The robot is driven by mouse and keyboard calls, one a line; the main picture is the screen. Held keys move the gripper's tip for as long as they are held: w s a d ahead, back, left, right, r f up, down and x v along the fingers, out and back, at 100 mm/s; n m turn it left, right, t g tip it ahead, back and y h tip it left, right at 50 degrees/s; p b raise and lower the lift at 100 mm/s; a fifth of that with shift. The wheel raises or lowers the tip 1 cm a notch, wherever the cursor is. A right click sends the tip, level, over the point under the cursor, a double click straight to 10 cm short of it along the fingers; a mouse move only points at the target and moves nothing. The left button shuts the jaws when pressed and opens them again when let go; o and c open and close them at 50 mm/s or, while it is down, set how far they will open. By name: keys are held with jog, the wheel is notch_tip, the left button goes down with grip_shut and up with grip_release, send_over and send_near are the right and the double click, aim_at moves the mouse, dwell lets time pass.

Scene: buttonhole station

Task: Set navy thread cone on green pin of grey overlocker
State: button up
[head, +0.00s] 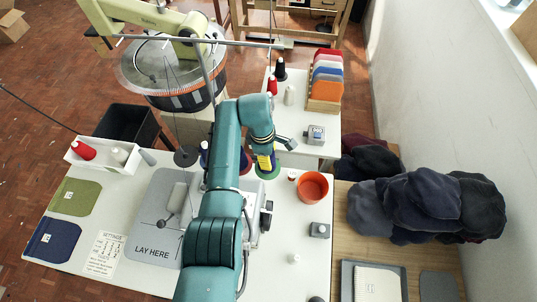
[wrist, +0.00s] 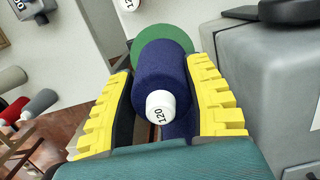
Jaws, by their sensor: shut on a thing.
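The navy thread cone (wrist: 162,78) is between the yellow fingers of my gripper (wrist: 164,72) in the wrist view, gripped from both sides. Its white tip, marked 120, faces the wrist camera. A green disc (wrist: 158,31) shows right behind the cone's far end; the cone hides the pin, and I cannot tell whether cone and disc touch. The grey overlocker (wrist: 265,85) stands to the right in the wrist view. In the head view my gripper (head: 265,163) is just above the green disc (head: 268,174), and my arm hides much of the overlocker (head: 265,210).
A white tray (head: 104,155) with cones is at the left. Dark fabric (head: 425,205) is piled at the right. The table's front right is mostly clear.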

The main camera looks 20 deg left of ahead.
jog(key=shift+f+b, duration=0.35)
jog(key=shift+f, duration=0.1)
dwell(0.5)
jog(key=o, duration=1.2)
jog(key=shift+o, duration=0.2)
jog(key=r, duration=0.4)
jog(key=a+r, duration=0.1)
jog(key=r, duration=0.7)
jog(key=shift+s+a, duration=0.2)
jog(key=shift+a, duration=0.05)
